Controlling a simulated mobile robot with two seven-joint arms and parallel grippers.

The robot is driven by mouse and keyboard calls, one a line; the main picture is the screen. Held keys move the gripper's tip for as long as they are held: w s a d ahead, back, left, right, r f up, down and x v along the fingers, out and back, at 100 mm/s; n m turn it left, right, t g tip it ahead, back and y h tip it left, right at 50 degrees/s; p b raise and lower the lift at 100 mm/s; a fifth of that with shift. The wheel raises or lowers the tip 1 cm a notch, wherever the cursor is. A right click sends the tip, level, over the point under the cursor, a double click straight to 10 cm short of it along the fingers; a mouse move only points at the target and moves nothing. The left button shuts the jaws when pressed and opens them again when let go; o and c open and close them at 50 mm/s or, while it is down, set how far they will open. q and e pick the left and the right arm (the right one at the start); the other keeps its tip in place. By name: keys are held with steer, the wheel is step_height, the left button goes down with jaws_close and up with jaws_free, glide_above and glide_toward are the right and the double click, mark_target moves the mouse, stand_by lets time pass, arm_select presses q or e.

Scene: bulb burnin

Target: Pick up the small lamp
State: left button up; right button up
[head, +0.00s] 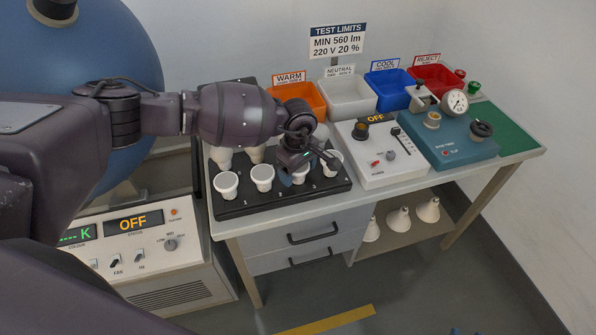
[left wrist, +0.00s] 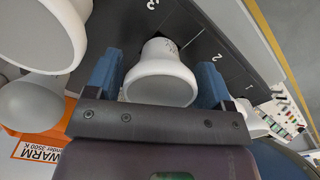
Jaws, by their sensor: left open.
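Several white lamps stand in a black tray (head: 285,197) on the bench. One white lamp (head: 300,176) in the front row sits just under my left gripper (head: 308,158). In the left wrist view this lamp (left wrist: 160,80) stands between the two blue fingers of my left gripper (left wrist: 160,82), near the markings 2 and 3. It looks smaller than the large lamp (left wrist: 40,30) at upper left. Gaps show on both sides of it, and the fingers are open. Its base is hidden. My right gripper cannot be made out.
Neighbouring lamps (head: 262,176) stand close on the tray. Orange (head: 298,96), white (head: 347,100), blue (head: 390,92) and red (head: 437,80) bins line the back. A white tester (head: 385,165) and a blue timer box (head: 450,140) stand to the right.

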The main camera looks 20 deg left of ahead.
arm_select(q)
steer(key=c, duration=0.7)
